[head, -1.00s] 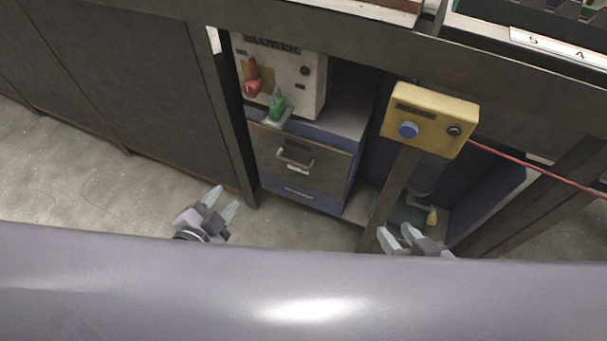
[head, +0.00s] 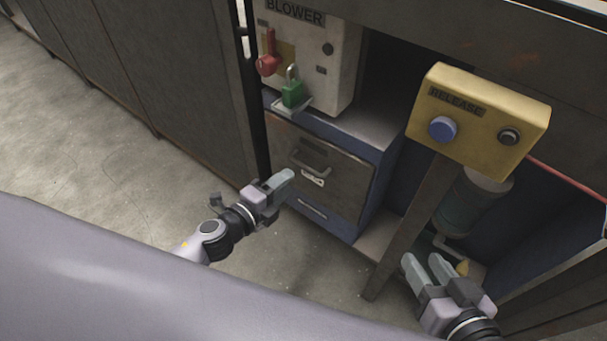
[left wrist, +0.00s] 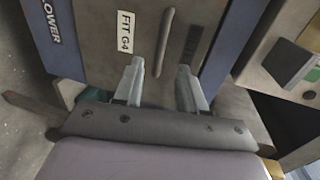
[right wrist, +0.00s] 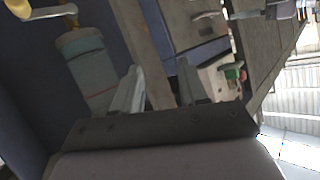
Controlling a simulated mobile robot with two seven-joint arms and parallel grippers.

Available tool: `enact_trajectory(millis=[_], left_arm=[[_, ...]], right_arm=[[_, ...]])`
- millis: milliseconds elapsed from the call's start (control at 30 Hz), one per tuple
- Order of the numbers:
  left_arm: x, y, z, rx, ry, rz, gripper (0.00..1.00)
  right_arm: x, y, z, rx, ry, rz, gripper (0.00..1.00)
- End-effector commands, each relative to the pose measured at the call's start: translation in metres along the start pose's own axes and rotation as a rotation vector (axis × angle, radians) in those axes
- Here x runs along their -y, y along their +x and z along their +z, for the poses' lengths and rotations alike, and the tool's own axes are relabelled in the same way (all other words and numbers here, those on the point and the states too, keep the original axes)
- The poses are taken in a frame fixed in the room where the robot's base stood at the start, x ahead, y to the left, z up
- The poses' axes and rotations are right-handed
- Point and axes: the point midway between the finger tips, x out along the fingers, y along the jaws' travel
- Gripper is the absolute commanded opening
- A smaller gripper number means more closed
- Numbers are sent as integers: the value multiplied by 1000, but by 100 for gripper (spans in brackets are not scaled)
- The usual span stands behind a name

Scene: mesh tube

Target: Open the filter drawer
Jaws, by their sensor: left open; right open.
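The filter drawer (head: 325,182) is a dark grey front in a blue cabinet, below the blower box. It is closed, with a bar handle (head: 309,161) and a small label under it. In the left wrist view the drawer front (left wrist: 107,62) shows a "FIT G4" label (left wrist: 125,31) and the handle (left wrist: 165,42) upright, ahead of the fingers. My left gripper (head: 277,186) is open and empty, in front of the drawer's lower left and apart from the handle. My right gripper (head: 427,270) is open and empty, low at the right near the post.
The blower box (head: 300,55) carries a red lever (head: 268,54) and a green padlock (head: 292,92). A yellow release box (head: 478,116) with a blue button stands on a post (head: 412,225) right of the drawer. A cylinder (head: 472,205) is behind it. The floor at left is clear.

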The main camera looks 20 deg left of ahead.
Motion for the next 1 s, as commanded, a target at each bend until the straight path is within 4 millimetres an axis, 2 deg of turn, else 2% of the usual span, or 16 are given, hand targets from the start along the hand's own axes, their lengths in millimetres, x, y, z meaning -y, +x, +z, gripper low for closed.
enact_trajectory(millis=[300,500,900,967,1000], left_arm=[[1,41,0,0,-2,-3,40],[0,59,0,1,-4,-1,40],[1,64,0,0,-5,0,40],[1,64,0,0,-5,0,21],[1,64,0,0,-5,0,8]], right_arm=[[4,5,2,-10,27,-26,43],[7,8,2,-16,44,-42,43],[8,8,1,-17,50,-48,43],[8,8,1,-18,50,-48,43],[8,8,1,-18,50,-48,43]])
